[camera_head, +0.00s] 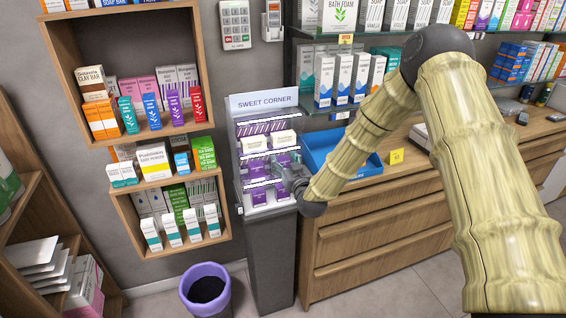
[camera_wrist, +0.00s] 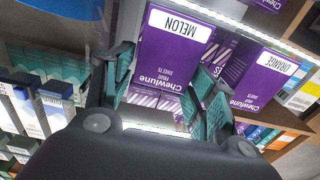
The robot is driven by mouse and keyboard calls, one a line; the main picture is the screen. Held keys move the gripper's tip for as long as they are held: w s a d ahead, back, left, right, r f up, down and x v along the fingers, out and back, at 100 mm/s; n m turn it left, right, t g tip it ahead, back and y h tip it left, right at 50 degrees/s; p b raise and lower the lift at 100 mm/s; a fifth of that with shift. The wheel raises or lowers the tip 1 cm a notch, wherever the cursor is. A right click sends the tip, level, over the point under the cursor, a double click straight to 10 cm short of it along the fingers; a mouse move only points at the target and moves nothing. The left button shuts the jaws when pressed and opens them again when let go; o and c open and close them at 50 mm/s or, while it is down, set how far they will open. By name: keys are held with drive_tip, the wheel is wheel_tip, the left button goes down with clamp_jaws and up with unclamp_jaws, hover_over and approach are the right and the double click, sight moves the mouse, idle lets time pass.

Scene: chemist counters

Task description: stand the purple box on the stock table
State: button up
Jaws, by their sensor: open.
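Several purple boxes (camera_head: 257,169) stand on the lower shelves of the grey "Sweet Corner" stand (camera_head: 262,102). In the wrist view, a purple Chewlune box labelled MELON (camera_wrist: 168,58) appears upside down between the fingers of my gripper (camera_wrist: 165,85). The fingers are open and sit on either side of it; I cannot tell whether they touch it. A purple box labelled ORANGE (camera_wrist: 262,80) is to its right. I cannot identify the stock table.
A wooden drawer counter (camera_head: 370,226) stands right of the stand, with a blue tray (camera_head: 343,166) and a yellow price card (camera_head: 396,157) on it. Wall shelves (camera_head: 160,132) with many boxes are on the left. A purple bin (camera_head: 207,287) stands on the floor.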

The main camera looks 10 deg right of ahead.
drive_tip(key=shift+w, duration=0.7)
drive_tip(key=shift+a, duration=0.1)
drive_tip(key=c, duration=0.8)
